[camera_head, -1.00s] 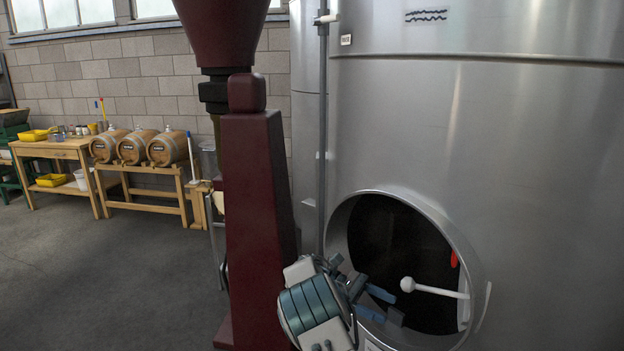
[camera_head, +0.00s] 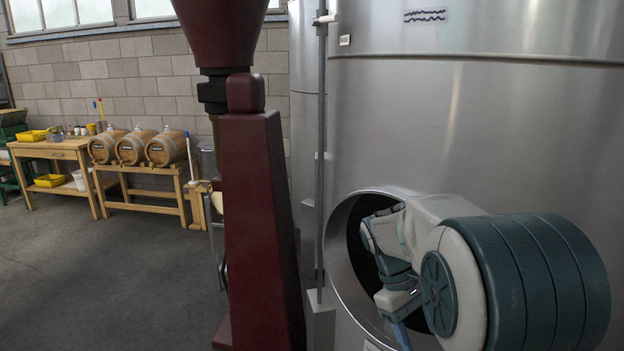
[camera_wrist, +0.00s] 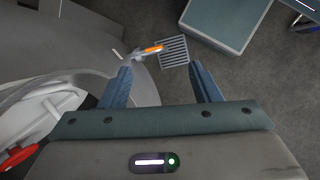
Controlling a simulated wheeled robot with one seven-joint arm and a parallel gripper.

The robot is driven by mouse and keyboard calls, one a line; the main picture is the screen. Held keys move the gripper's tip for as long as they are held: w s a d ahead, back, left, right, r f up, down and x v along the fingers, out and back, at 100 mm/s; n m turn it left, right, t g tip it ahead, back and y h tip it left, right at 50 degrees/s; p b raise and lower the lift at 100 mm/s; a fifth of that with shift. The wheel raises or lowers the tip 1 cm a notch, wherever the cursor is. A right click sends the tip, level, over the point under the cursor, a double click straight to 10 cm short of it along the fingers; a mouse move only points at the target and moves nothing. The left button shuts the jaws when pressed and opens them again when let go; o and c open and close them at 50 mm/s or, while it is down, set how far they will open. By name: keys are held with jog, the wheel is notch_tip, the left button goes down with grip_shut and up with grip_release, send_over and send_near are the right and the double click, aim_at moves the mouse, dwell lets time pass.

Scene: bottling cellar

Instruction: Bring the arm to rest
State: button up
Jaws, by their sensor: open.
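My gripper (camera_wrist: 163,76) is open in the wrist view, its two blue fingers apart with nothing held between them. In the head view my arm is folded in front of the round opening of the steel tank (camera_head: 480,130). A blue finger of my gripper (camera_head: 401,336) points down near the lower rim of the opening, and the other finger is not clearly seen. My arm hides much of the opening and its inside.
A dark red column (camera_head: 255,220) stands left of the tank. Barrels (camera_head: 131,147) on a wooden stand and a workbench (camera_head: 62,150) are further back. Open floor (camera_head: 110,270) lies at left. The wrist view shows a floor grate (camera_wrist: 174,54) and a red part (camera_wrist: 18,158).

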jog(key=s+a+m+t+y, duration=0.2)
jog(key=s+m+t, duration=0.1)
jog(key=s, duration=0.4)
jog(key=s+a+m+t+y, duration=0.2)
jog(key=s+a+m+t, duration=0.1)
jog(key=s, duration=0.4)
jog(key=shift+s+a+r, duration=0.15)
jog(key=shift+s+r, duration=0.1)
jog(key=shift+s, duration=0.1)
